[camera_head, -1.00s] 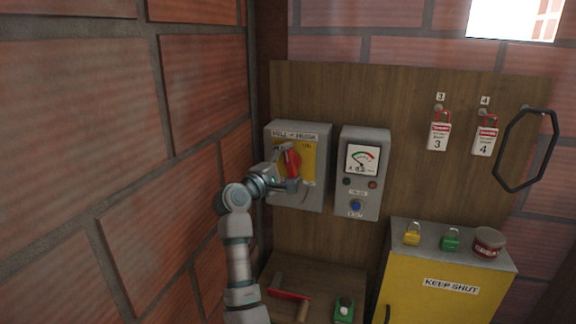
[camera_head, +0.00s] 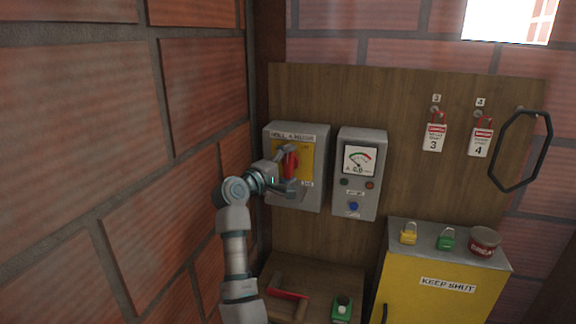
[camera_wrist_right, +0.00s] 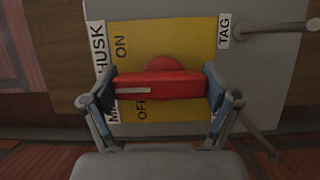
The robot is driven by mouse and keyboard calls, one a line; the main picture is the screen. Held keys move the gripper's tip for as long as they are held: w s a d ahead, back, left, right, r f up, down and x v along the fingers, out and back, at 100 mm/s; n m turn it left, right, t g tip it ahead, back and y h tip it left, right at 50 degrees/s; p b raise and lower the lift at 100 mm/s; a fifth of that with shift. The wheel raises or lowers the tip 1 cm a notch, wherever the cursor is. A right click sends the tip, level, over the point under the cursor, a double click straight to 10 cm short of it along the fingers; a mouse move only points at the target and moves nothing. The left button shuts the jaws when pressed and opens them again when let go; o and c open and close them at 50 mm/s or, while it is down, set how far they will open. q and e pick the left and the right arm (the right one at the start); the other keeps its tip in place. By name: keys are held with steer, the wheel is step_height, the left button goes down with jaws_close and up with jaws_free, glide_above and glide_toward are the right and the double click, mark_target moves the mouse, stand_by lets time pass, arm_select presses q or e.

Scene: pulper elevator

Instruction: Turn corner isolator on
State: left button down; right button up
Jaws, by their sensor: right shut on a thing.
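The corner isolator (camera_head: 317,190) is a grey box with a yellow plate and red rotary handle (camera_head: 291,163), mounted on the wooden board at the left. The handle stands about upright in the head view. My right gripper (camera_head: 288,172) is shut on it. In the wrist view, the fingers hold both ends of the red handle (camera_wrist_right: 175,85), and its white mark lies between the ON label (camera_wrist_right: 121,45) and the partly covered OFF label (camera_wrist_right: 142,109), nearer OFF. My left gripper is not in view.
A grey meter box (camera_head: 361,175) stands close right of the isolator. A brick wall (camera_head: 90,160) is close on the left. Padlocks and a tin (camera_head: 484,242) sit on the yellow cabinet (camera_head: 430,300). Tags (camera_head: 434,137) and a black ring (camera_head: 520,150) hang at right.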

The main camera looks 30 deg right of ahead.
steer(key=o, duration=0.9)
steer(key=shift+f, duration=0.35)
steer(key=shift+s+d+r, duration=0.1)
steer(key=shift+s, duration=0.1)
steer(key=shift+a, duration=0.25)
steer(key=v, duration=0.7)
